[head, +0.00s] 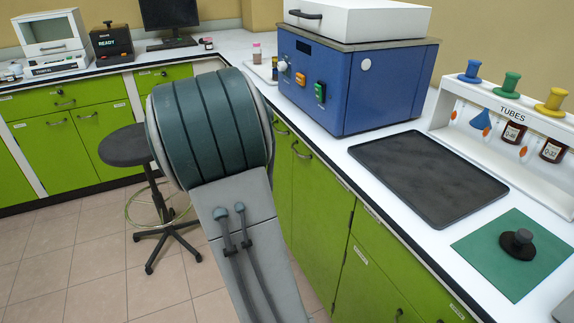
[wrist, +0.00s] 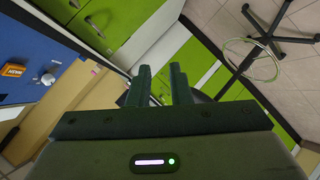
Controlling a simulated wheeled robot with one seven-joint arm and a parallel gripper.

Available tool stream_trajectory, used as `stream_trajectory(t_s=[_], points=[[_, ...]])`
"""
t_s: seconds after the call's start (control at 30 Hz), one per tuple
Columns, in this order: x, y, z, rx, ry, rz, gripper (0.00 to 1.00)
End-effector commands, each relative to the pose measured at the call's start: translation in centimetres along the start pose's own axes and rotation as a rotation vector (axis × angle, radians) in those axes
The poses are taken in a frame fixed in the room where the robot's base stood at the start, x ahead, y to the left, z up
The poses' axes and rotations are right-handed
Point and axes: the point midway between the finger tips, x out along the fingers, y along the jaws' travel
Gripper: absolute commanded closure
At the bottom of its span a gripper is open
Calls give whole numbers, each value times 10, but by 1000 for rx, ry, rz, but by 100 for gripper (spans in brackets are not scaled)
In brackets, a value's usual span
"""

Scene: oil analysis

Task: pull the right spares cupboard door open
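Green cupboard doors line the base of the right bench in the head view, with one door (head: 304,205) beside my arm and another door (head: 368,285) nearer. Their small labels are too small to read, so I cannot tell which is the right spares door. More green doors (head: 45,148) with dark bar handles stand under the left bench, and appear shut. In the wrist view, my gripper (wrist: 162,72) has its two fingers apart with nothing between them. A green front (wrist: 105,18) with a dark handle (wrist: 95,26) lies beyond its fingertips to the upper left. My arm hides the gripper in the head view.
A dark stool (head: 128,146) stands on the tiled floor left of my arm; its base (wrist: 280,38) shows in the wrist view. Floor is clear at lower left.

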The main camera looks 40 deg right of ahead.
Motion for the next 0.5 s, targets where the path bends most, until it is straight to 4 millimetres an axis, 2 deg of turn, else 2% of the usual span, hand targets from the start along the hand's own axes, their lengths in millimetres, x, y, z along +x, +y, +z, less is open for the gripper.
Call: stream_trajectory(t_s=[0.03,0.1,0.2,0.3,0.5], points=[[26,-6,24,-83,-22,96,82],[44,6,44,-200,-50,235,82],[59,24,66,-363,-100,414,82],[64,38,78,-497,-147,554,82],[63,54,87,-636,-204,695,82]])
